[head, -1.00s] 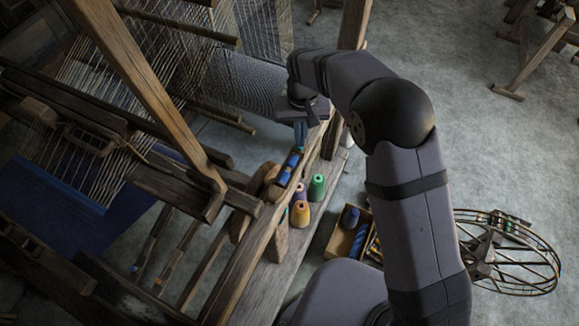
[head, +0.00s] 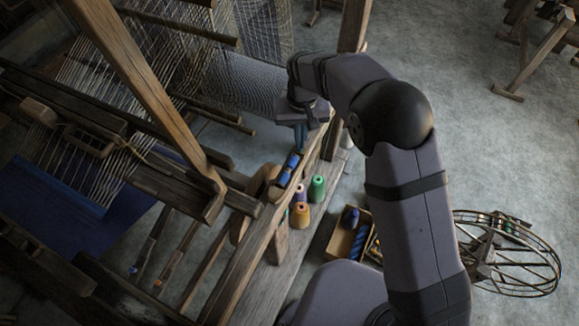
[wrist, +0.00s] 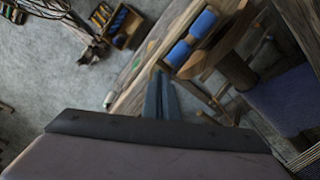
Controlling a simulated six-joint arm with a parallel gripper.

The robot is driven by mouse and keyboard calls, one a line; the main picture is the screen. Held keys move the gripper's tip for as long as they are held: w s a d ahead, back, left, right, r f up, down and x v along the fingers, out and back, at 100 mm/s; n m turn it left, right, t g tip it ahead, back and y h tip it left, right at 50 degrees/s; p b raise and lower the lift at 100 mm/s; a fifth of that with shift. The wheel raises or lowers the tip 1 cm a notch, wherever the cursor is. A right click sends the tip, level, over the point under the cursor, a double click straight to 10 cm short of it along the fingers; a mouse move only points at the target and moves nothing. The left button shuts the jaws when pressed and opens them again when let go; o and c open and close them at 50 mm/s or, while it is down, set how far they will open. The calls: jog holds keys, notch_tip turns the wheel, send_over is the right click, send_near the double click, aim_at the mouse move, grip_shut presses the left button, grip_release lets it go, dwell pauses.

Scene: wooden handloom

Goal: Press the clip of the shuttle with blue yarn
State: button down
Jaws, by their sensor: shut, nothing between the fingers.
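The shuttle with blue yarn (head: 288,169) lies on the loom's front wooden beam, and its blue yarn shows as two bright blue sections in the wrist view (wrist: 191,38). My gripper (head: 300,148) points down at the far end of the shuttle, its fingers closed together and empty. In the wrist view the closed fingers (wrist: 160,78) end close beside the shuttle's end. I cannot tell whether the tips touch it. The clip itself is too small or hidden to make out.
Green (head: 317,188) and orange (head: 301,215) yarn cones stand on the bench beside the beam. A wooden box with blue spools (head: 334,243) and a round wire reel (head: 510,255) are to the right. The loom frame (head: 150,90) rises at left.

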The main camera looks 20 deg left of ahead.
notch_tip(320, 180, up, 6)
jog(key=p, duration=0.4)
jog(key=shift+r+p, duration=0.25)
jog(key=shift+p, duration=0.05)
dwell(0.4)
jog(key=shift+w+a+f+n, duration=0.25)
jog(key=shift+w+f+n, duration=0.05)
jog(key=shift+n, duration=0.2)
jog(key=s+d+f+n+g+h, duration=0.1)
jog(key=s+d+f, duration=0.2)
jog(key=s+d, duration=0.3)
jog(key=s+d+f+g+h, duration=0.1)
jog(key=s+d+f, duration=0.2)
jog(key=s+d, duration=0.35)
jog(key=s+d+r+m+y+b, duration=0.1)
jog(key=s+d+r+m, duration=0.15)
jog(key=d, duration=0.55)
jog(key=s+d+r+m+b, duration=0.1)
jog(key=s+d+r+m, duration=0.2)
jog(key=d, duration=0.5)
jog(key=w+d+r+m+t+y, duration=0.1)
jog(key=w+d+r+m+t, duration=0.1)
jog(key=d, duration=0.4)
jog(key=shift+w+d+r+b, duration=0.3)
jog(key=shift+w+d+r, duration=0.1)
jog(key=shift+r, duration=0.2)
